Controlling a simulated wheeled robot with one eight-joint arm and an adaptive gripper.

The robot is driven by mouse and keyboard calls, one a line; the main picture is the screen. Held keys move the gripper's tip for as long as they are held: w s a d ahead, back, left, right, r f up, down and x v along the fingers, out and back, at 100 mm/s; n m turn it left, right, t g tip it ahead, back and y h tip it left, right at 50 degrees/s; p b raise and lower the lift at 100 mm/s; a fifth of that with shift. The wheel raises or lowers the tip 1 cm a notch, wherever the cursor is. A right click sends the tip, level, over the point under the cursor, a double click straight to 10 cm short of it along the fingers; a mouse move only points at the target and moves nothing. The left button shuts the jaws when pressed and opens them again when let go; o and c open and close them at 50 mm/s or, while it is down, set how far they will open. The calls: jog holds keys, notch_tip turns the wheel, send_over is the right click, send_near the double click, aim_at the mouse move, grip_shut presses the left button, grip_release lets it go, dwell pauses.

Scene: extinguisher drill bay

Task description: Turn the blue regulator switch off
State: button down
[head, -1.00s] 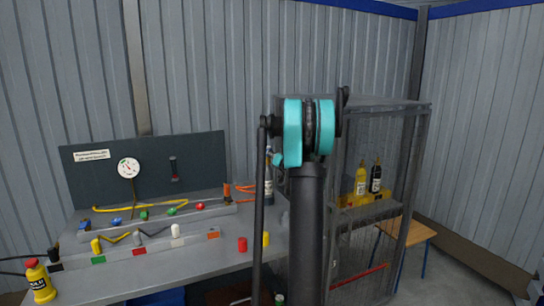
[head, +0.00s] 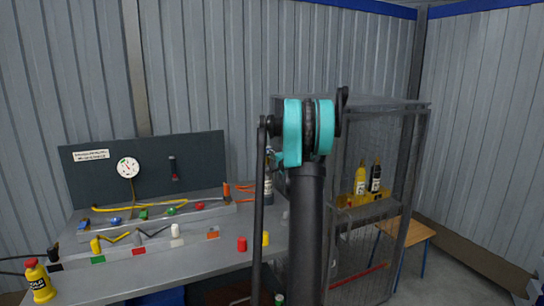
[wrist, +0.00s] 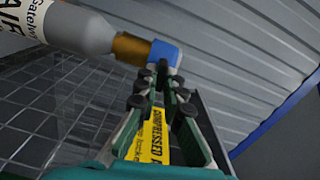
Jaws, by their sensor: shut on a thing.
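In the wrist view a blue block-shaped switch (wrist: 164,53) sits at the end of a brass neck (wrist: 130,47) on a grey cylinder (wrist: 82,28) with "AIR" lettering. My gripper (wrist: 162,78) has its fingertips close together at the lower edge of the blue switch, shut on it. The exact contact is partly hidden by the fingertips. In the head view my gripper is hidden behind my arm. A small blue handle (head: 115,219) lies on the bench rail, under a round gauge (head: 128,168).
The bench (head: 190,262) carries several small coloured valves and blocks. A mesh cabinet (head: 408,190) with bottles stands right of my arm, beside a wooden stool (head: 405,233). A yellow label (wrist: 150,137) shows between my fingers.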

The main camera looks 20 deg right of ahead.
jog(key=shift+m, duration=0.8)
jog(key=c, duration=1.6)
grip_release()
jog(key=shift+c, duration=0.2)
jog(key=shift+s, duration=0.1)
jog(key=s, duration=1.1)
jog(key=shift+s+d, duration=0.25)
jog(key=shift+s, duration=0.15)
